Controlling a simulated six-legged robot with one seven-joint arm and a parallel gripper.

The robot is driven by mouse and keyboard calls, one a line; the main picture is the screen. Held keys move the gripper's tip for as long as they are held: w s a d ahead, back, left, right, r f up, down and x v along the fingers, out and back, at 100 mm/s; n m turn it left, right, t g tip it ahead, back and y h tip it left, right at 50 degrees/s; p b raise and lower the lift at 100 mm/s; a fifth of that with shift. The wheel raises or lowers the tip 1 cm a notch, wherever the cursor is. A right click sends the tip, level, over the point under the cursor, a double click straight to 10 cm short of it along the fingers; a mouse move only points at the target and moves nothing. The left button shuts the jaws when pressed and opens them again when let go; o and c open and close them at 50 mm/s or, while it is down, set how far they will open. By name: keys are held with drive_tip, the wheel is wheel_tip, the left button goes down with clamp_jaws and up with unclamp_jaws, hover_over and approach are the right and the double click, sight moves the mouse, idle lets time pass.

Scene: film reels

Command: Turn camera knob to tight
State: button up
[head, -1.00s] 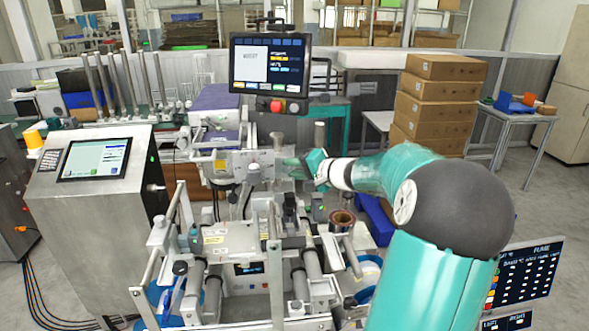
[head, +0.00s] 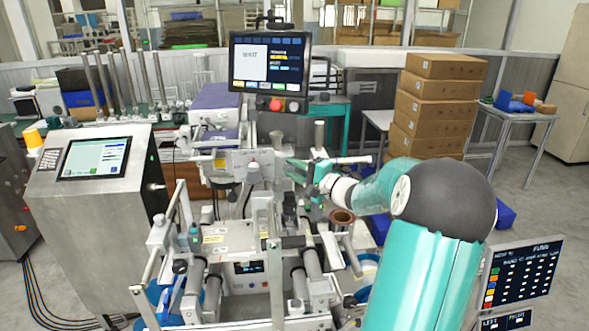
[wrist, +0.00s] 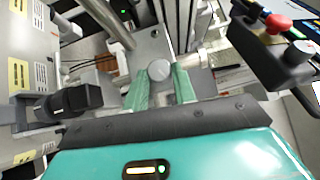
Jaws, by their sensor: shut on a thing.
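The camera knob (wrist: 159,70) is a small round grey cap in the wrist view, between the tips of my two green fingers. My gripper (wrist: 162,85) is shut on this knob. In the head view, my gripper (head: 298,166) reaches from the right into the middle of the machine (head: 213,239), below the monitor. The knob itself is too small and covered by the fingers to make out in the head view. I cannot read a tight mark on it.
A monitor (head: 269,65) with a red button stands above the machine. A steel console (head: 95,190) is at left. Stacked cardboard boxes (head: 433,115) stand behind my arm. In the wrist view, a black block (wrist: 75,100) is left of my fingers and a red-topped part (wrist: 278,24) at upper right.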

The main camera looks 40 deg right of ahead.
drive_tip(key=m+t+h, duration=0.1)
drive_tip(key=m+t, duration=0.1)
drive_tip(key=m, duration=0.1)
drive_tip(key=f+m+t+h, duration=0.1)
drive_tip(key=m+t, duration=0.1)
drive_tip(key=m, duration=0.1)
drive_tip(key=shift+a+t, duration=0.15)
drive_tip(key=shift+t, duration=0.25)
drive_tip(key=m+h, duration=0.2)
drive_tip(key=m+t+h, duration=0.1)
drive_tip(key=m+h, duration=0.1)
drive_tip(key=m, duration=0.1)
drive_tip(key=m+t+h, duration=0.1)
drive_tip(key=m+h, duration=0.1)
drive_tip(key=m, duration=0.1)
drive_tip(key=shift+w+a+f, duration=0.25)
drive_tip(key=shift+f, duration=0.05)
drive_tip(key=shift+m+h, duration=0.3)
drive_tip(key=shift+m, duration=0.2)
drive_tip(key=o, duration=1)
drive_tip(key=s+a+f, duration=0.1)
drive_tip(key=s, duration=0.6)
drive_tip(key=s+a+f, duration=0.2)
drive_tip(key=s, duration=0.6)
drive_tip(key=shift+s, duration=0.25)
